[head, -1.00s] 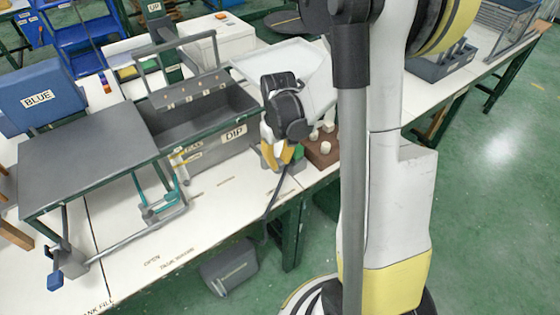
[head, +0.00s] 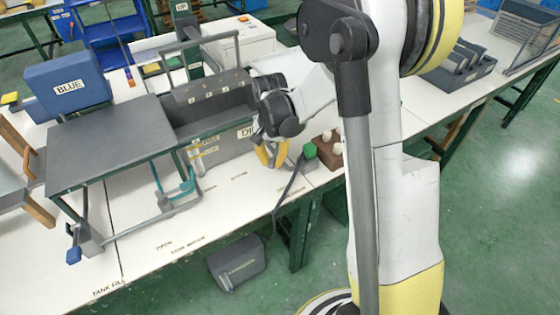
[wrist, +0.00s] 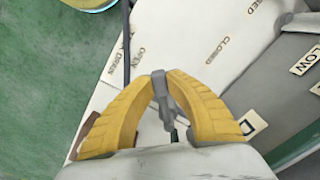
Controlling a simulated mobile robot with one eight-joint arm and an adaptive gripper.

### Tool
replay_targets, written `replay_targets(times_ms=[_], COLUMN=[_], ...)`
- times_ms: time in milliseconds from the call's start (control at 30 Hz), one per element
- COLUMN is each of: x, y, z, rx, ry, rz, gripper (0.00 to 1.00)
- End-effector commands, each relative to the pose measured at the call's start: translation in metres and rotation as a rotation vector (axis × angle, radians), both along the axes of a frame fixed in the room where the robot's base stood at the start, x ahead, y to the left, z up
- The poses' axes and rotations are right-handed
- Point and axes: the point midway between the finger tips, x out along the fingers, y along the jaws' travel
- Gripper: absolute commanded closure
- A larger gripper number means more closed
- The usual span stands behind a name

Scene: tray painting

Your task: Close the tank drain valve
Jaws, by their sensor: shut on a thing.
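My gripper (wrist: 160,78) has yellow ribbed fingers shut on a small grey handle (wrist: 161,100) in the wrist view. It looks like the drain valve's lever, but its base is largely hidden behind my wrist. Printed words beside it read OPEN, DRAIN (wrist: 138,62) and CLOSED (wrist: 215,50). In the head view my gripper (head: 270,158) is at the right end of the grey dip tank (head: 222,148), above the front of the white table. The handle is hidden there by the fingers and arm.
A green block (head: 309,150) and a brown block with white knobs (head: 330,160) stand right of my gripper. A dark bar or hose (head: 288,190) runs down over the table's front edge. A teal-handled lever (head: 180,190) is to the left. A grey pedal box (head: 238,262) is on the floor.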

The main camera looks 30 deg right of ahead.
Motion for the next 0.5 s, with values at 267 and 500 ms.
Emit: replay_targets(times_ms=[267, 500], x=[0.015, 0.03], y=[0.015, 0.022], z=[0.0, 0.0], rx=[0.001, 0.001], ry=[0.001, -0.001], rz=[-0.26, -0.477], gripper=[1.0, 1.0])
